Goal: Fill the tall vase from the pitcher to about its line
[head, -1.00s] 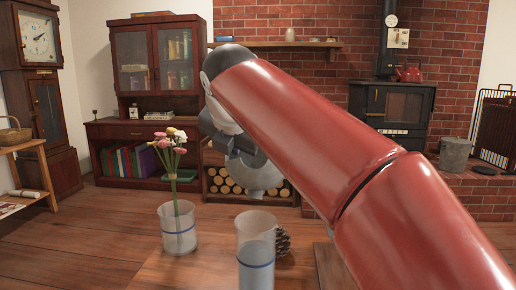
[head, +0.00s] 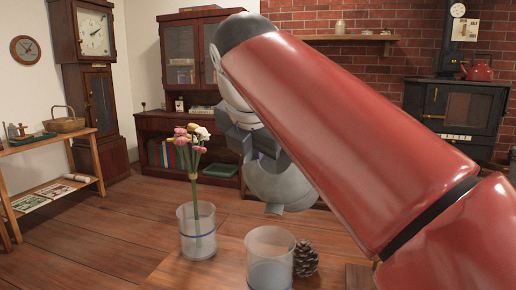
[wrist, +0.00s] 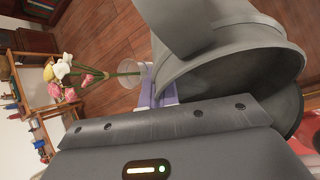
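The grey metal pitcher (head: 282,184) hangs in my gripper (head: 243,140), partly hidden behind my red arm. In the wrist view the pitcher (wrist: 225,75) fills the upper right, close against the purple finger pads of my gripper (wrist: 160,96). My gripper appears shut on it, though the grip point is partly hidden. The tall frosted vase (head: 270,246) stands on the wooden surface, below the pitcher in the head picture and apart from it.
A shorter glass vase (head: 197,242) with pink and white flowers (head: 192,140) stands left of the tall vase. A pinecone (head: 306,259) sits close to its right. A side table (head: 50,143) with a basket is at far left. Open floor lies between.

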